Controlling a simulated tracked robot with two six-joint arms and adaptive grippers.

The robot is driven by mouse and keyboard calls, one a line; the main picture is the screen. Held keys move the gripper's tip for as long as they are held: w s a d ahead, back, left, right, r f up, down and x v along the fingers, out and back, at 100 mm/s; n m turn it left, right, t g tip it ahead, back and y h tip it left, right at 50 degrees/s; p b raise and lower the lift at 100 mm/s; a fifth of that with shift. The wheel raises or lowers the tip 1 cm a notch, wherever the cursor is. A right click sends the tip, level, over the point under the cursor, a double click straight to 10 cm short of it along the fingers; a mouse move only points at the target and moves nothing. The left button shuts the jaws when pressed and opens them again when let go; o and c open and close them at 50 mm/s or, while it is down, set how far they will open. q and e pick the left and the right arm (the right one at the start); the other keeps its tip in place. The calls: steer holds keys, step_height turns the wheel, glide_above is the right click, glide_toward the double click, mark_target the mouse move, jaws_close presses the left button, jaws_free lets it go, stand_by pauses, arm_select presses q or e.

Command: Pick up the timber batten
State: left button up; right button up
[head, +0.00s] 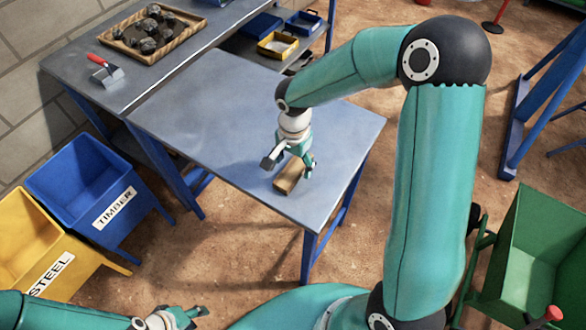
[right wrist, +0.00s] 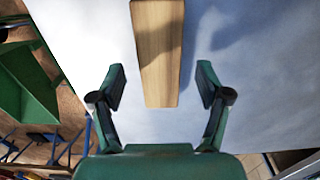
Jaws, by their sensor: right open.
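The timber batten (head: 289,176) is a short light-brown wooden block. It lies on the grey metal table near its front right part. My right gripper (head: 287,164) is over the batten in the head view and hides part of it. In the right wrist view the batten (right wrist: 158,55) runs up from between the fingers of my open right gripper (right wrist: 162,88). There is a visible gap on each side, and the fingers do not touch it. My left gripper (head: 196,314) is at the bottom of the head view, away from the table, and its fingers look apart.
The grey table (head: 215,105) is otherwise bare. A blue bin marked TIMBER (head: 85,185) and a yellow bin marked STEEL (head: 35,245) stand to the left. A tray of rocks (head: 150,30) and a trowel (head: 105,72) lie on the back bench. A green bin (head: 535,255) is at right.

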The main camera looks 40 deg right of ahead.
step_height(320, 180, down, 2)
steer(key=shift+f, duration=0.1)
steer(key=c, duration=1.3)
steer(key=shift+o, duration=0.2)
